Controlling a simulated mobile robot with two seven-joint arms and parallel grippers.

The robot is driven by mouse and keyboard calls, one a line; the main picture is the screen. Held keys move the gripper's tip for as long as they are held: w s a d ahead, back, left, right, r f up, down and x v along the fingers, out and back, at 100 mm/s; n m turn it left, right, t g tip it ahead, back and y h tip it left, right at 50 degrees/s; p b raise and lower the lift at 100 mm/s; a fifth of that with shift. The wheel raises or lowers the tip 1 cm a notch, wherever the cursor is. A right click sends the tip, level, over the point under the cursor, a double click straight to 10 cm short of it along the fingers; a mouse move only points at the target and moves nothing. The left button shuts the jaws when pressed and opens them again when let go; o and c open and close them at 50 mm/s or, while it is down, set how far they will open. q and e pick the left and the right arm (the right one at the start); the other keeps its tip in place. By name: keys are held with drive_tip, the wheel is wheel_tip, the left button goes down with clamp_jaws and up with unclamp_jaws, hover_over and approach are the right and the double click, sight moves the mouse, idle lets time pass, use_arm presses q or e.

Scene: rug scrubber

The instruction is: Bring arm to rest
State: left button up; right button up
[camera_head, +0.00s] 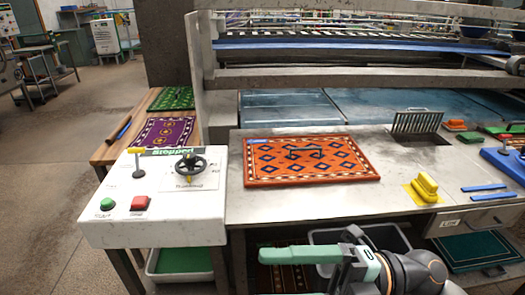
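My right arm (412,272) comes in at the bottom, right of centre, in front of the work table. My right gripper (275,276) points left, below the table's front edge. One mint-green finger shows fully; only a sliver of the other shows at the bottom edge of the picture. The fingers are apart, with nothing visible between them. My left arm and gripper are out of view.
An orange patterned rug (311,160) lies on the metal table (290,206). A white control box (153,224) with a wheel, lever and buttons stands at left. A yellow brush (426,187) sits at right. Grey bins (392,238) are under the table.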

drive_tip(key=w+d+m+t+y+p, duration=0.1)
drive_tip(key=w+d+m+t, duration=0.3)
drive_tip(key=w+m+t, duration=0.6)
drive_tip(key=w+d+f+m+t+h+p, duration=0.15)
drive_tip(key=d+f+m+t+h, duration=0.45)
drive_tip(key=f+m+t+h, duration=0.65)
drive_tip(key=s+d+f+m+g+h, duration=0.25)
drive_tip(key=f+m+g, duration=0.35)
drive_tip(key=f, duration=0.4)
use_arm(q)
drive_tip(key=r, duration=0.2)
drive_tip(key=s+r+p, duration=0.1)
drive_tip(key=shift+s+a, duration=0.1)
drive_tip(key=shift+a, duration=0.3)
use_arm(e)
drive_tip(key=s+d+f+m+g+h, duration=0.2)
drive_tip(key=s+f+m+g+h, duration=0.1)
drive_tip(key=s+f, duration=0.8)
wheel_tip(320, 180, down, 4)
drive_tip(key=shift+s+r+m+g, duration=0.2)
drive_tip(key=shift+m+g, duration=0.55)
drive_tip(key=shift+g, duration=0.5)
drive_tip(key=shift+d+r, duration=0.1)
drive_tip(key=shift+d, duration=0.05)
